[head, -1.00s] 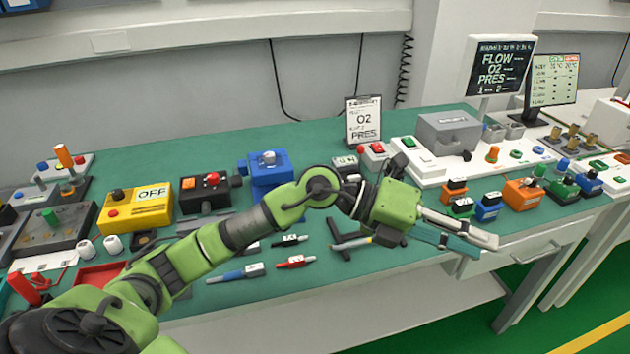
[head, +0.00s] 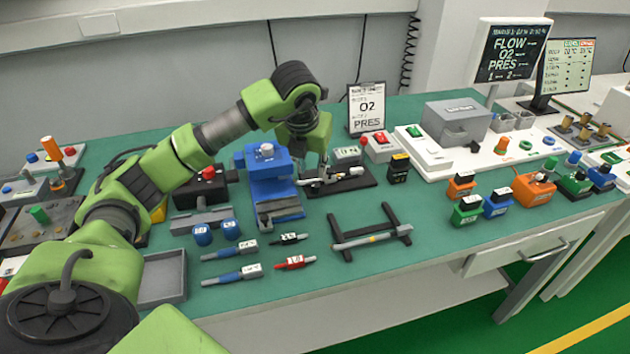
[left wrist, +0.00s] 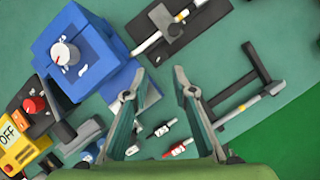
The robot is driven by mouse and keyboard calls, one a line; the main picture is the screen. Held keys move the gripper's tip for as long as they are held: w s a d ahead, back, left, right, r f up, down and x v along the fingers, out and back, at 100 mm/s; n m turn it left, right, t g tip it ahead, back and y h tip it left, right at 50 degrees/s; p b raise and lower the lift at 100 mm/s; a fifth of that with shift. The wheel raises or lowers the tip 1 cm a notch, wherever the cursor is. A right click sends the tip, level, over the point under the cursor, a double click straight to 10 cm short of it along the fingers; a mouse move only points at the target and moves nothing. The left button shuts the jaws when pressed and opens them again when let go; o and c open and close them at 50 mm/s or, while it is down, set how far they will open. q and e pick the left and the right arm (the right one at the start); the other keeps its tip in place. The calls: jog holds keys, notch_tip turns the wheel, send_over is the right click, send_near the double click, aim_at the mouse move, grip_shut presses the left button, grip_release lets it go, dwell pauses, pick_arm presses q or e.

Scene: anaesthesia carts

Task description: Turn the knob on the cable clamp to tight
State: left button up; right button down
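A blue block (head: 262,172) with a pale round knob (head: 267,149) on top and a grey slotted front part stands mid-table. It looks like the cable clamp, but no readable label confirms this. In the left wrist view the block (left wrist: 100,48) and its knob (left wrist: 65,54) show at upper left; the knob's setting is too small to read. My left gripper (head: 326,182) points down just right of the block, over a black-based device. In the left wrist view its fingers (left wrist: 160,76) are spread with nothing between them. My right gripper is not in view.
A black box with a red knob (head: 208,174) stands left of the block. Pens (head: 240,274) and a black stand with a rod (head: 372,236) lie in front. A sign (head: 367,108) stands behind. The table's front strip is largely clear.

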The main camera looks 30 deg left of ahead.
aim_at(315, 185)
pick_arm(q)
jog(key=p+x, duration=0.1)
jog(key=x, duration=0.7)
jog(key=shift+w+f, duration=0.15)
jog(key=shift+f, duration=0.2)
grip_shut()
